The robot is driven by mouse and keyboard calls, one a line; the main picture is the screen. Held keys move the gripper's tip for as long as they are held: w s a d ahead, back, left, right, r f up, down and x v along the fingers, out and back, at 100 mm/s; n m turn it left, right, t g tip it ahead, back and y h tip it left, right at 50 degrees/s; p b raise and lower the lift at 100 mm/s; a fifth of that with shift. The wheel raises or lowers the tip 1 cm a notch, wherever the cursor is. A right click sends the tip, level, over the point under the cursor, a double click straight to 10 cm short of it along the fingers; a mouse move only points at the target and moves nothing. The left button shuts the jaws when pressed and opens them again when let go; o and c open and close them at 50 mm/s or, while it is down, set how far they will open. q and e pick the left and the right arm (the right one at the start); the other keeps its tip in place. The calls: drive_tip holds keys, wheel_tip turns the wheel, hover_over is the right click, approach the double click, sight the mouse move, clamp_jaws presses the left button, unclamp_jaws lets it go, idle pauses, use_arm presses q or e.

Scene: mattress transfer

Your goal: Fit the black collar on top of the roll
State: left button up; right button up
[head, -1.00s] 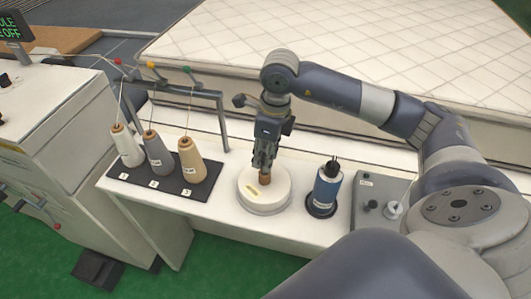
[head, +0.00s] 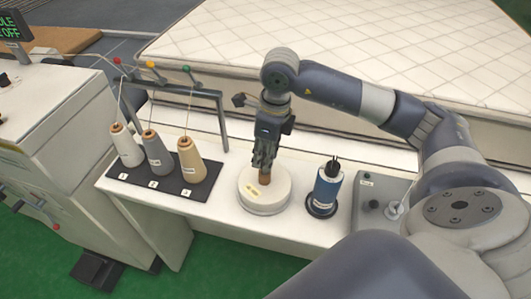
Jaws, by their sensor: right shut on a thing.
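A white round roll (head: 264,200) lies flat on the white table. A short brown core (head: 264,175) stands up at its centre. My right gripper (head: 264,162) points straight down over the roll. Its dark fingertips are closed at the top of the brown core, above the roll's face. No black collar stands out for certain; one between the dark fingers could not be told apart from them. A small black knob-like piece (head: 373,206) stands on the grey plate to the right, but I cannot tell whether it is the collar. My left gripper is not in view.
Several cones of yarn (head: 158,155) stand on a dark mat to the left, under a thread rack (head: 222,110). A blue spool (head: 327,188) on a black base stands close to the right of the roll. A quilted mattress (head: 350,45) lies behind the table.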

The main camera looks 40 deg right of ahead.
drive_tip(key=shift+b, duration=0.4)
idle(0.6)
drive_tip(key=shift+f+b, duration=1.85)
drive_tip(key=shift+f, duration=0.05)
drive_tip(key=o, duration=1.1)
drive_tip(key=shift+r, duration=0.1)
drive_tip(key=shift+r, duration=0.15)
drive_tip(key=r, duration=0.7)
drive_tip(key=s+d+r, duration=0.1)
drive_tip(key=r, duration=0.3)
drive_tip(key=shift+r, duration=0.3)
